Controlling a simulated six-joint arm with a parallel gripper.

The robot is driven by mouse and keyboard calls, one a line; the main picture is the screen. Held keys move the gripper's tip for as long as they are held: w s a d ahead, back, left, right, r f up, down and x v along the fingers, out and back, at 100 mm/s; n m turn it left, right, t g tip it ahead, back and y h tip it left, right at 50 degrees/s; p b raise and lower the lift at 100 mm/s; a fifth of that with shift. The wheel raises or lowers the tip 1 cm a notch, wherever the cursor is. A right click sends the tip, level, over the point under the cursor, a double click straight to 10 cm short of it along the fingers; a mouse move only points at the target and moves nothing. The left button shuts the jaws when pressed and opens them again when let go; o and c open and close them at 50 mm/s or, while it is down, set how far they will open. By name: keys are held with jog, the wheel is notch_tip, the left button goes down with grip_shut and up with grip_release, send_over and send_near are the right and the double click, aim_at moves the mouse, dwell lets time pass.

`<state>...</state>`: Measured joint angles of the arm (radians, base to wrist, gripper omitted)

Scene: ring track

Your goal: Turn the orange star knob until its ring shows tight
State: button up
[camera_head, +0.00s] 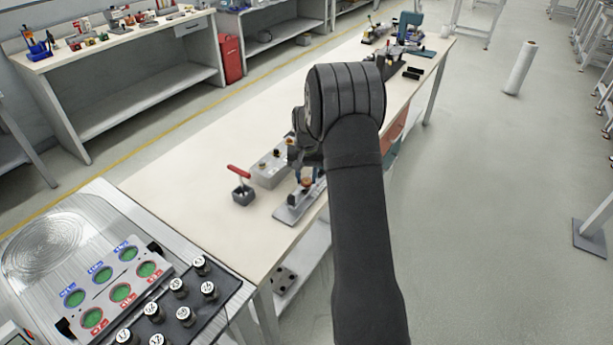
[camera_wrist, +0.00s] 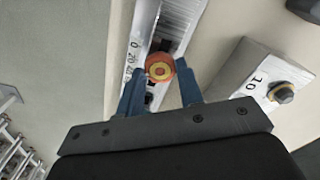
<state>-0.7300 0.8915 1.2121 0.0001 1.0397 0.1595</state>
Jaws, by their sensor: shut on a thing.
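In the head view the knob (camera_head: 307,183) is a small orange spot under my gripper (camera_head: 303,168), on the narrow plate (camera_head: 296,207) near the bench edge. My wrist hides part of it; its ring is too small to read there.
A grey block (camera_head: 266,172) with several knobs stands just left of the plate; it also shows at the right of the wrist view (camera_wrist: 240,68). A red-handled device (camera_head: 240,190) stands further left. The bench top (camera_head: 195,160) behind is clear.

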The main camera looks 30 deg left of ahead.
aim_at(306, 181)
jog(key=m, duration=0.6)
jog(key=shift+w+a+r, duration=0.1)
jog(key=shift+r, duration=0.15)
jog(key=shift+m, duration=0.3)
jog(key=o, duration=1)
jog(key=shift+c, duration=0.2)
jog(key=shift+f, duration=0.1)
notch_tip(306, 181, up, 17)
jog(key=shift+r, duration=0.2)
